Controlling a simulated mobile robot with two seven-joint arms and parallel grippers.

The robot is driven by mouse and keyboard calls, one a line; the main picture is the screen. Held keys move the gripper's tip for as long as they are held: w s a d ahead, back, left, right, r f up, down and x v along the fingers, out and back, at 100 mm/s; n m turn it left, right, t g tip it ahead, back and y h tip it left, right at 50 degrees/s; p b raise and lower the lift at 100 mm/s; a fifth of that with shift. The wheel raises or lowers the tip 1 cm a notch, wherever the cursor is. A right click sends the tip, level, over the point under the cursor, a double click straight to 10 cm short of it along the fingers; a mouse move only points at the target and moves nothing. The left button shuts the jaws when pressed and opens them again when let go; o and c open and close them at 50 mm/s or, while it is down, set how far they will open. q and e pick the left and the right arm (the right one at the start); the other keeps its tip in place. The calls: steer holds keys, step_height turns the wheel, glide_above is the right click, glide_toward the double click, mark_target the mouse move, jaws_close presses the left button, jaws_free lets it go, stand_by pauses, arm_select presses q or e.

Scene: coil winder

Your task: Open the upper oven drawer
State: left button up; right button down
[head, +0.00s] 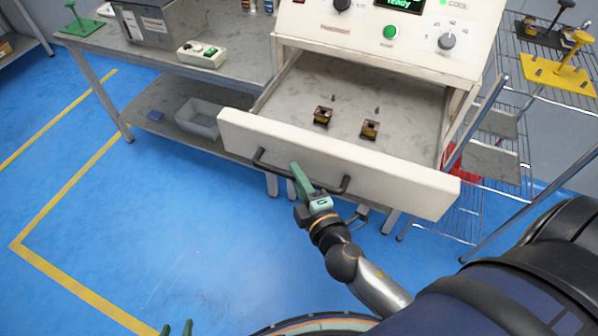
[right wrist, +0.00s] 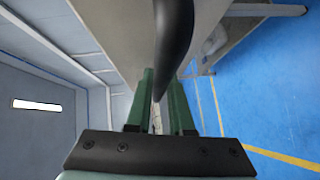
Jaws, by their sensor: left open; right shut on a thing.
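The oven drawer (head: 330,163) is pulled out in the head view, with its white front toward me. Its dark bar handle (head: 272,168) runs along the front. Two small brown coil-like parts (head: 322,117) stand on the drawer's grey floor. My right gripper (head: 297,170) is shut on the handle near its middle. In the right wrist view the dark handle (right wrist: 173,40) passes between the green fingers. My left gripper (head: 177,328) is open and empty at the bottom edge of the head view, mostly cut off.
A control panel (head: 400,35) with knobs and a green button is above the drawer. A workbench (head: 110,40) at the left holds a green-buttoned box (head: 203,54). A wire rack (head: 500,130) stands close on the right. Blue floor in front and left is clear.

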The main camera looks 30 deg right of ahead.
steer(key=c, duration=0.8)
jaws_free()
